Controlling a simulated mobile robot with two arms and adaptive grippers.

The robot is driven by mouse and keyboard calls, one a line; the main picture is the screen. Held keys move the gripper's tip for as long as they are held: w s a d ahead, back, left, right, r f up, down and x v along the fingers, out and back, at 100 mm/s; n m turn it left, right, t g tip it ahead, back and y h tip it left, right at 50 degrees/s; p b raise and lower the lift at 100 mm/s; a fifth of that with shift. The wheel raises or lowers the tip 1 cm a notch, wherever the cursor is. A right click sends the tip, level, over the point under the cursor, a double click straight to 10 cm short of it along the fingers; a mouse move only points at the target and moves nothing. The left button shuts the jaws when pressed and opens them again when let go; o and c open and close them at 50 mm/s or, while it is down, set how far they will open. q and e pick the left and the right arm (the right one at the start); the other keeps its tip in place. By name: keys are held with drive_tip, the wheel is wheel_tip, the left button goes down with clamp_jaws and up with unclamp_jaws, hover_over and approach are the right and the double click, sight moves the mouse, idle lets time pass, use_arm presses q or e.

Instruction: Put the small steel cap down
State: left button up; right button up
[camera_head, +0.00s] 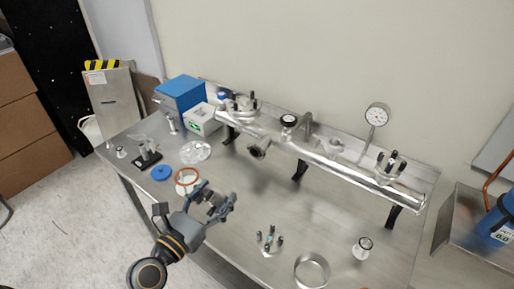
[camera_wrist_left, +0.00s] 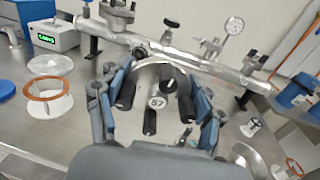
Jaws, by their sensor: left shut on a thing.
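My left gripper (camera_head: 217,204) is over the front left part of the steel bench (camera_head: 225,180). It is shut on the small steel cap, which is mostly hidden by the fingers in the head view. In the left wrist view the cap (camera_wrist_left: 157,102) sits between the fingers, a pale metal face marked "57" with dark pieces around it. The gripper holds it to the right of the white spool with the orange ring (camera_head: 187,180). I cannot tell how high the cap is above the bench. My right gripper is not in view.
A steel tube (camera_head: 330,168) with clamps and a gauge (camera_head: 377,115) runs along the back. A black-knobbed clamp (camera_head: 270,239), a steel ring (camera_head: 312,270) and a small flange (camera_head: 362,247) stand at front right. A blue disc (camera_head: 161,173) lies left.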

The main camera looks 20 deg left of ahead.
use_arm(q)
drive_tip(key=w+a+r+m+h, duration=0.1)
drive_tip(key=w+a+r+h, duration=0.1)
drive_tip(key=w+a+r, duration=0.2)
drive_tip(key=shift+w+a+g, duration=0.3)
drive_tip(key=shift+w+a, duration=0.25)
drive_tip(key=shift+w, duration=0.2)
drive_tip(key=shift+r, duration=0.1)
drive_tip(key=p, duration=0.2)
hover_over(255, 146)
drive_tip(key=s, duration=0.2)
drive_tip(key=f+b, duration=0.1)
drive_tip(key=f, duration=0.2)
drive_tip(key=f+b, duration=0.2)
drive_tip(key=f, duration=0.1)
drive_tip(key=f+b, duration=0.2)
drive_tip(key=f, duration=0.2)
drive_tip(key=shift+w+a, duration=0.3)
drive_tip(key=shift+w+f, duration=0.1)
drive_tip(key=shift+f, duration=0.45)
